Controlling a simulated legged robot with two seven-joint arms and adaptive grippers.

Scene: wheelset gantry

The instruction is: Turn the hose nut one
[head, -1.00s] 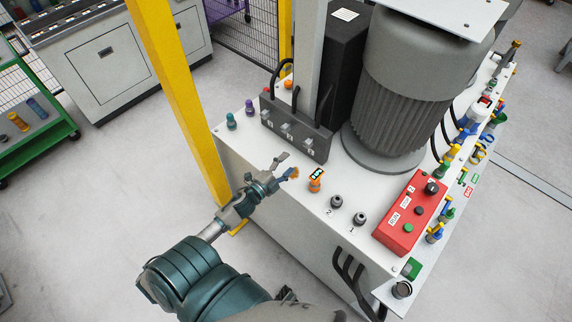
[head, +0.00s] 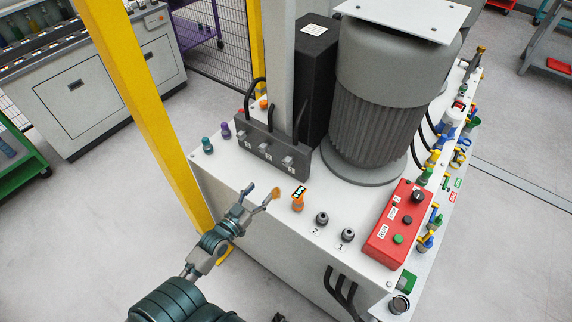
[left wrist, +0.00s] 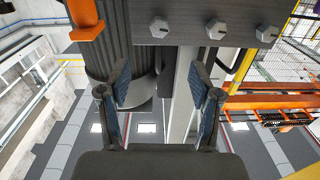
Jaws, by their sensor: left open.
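A dark grey manifold block (head: 272,150) stands on the white cabinet top, with black hoses above it and a row of hex nuts on its front. Small number labels sit below the nuts, too small to read surely. My left gripper (head: 260,194) is open and empty at the cabinet's near edge, in front of the block and apart from it. In the left wrist view the open fingers (left wrist: 160,85) point towards the block, with the left nut (left wrist: 159,27), middle nut (left wrist: 216,29) and right nut (left wrist: 267,33) above them. My right gripper is not in view.
An orange device (head: 299,198) and two dark fittings (head: 321,218) labelled 2 and 1 stand right of the gripper. A small orange-brown piece (head: 276,194) shows by its right fingertip. A red control box (head: 397,222), a large motor (head: 385,110) and a yellow post (head: 150,110) stand around.

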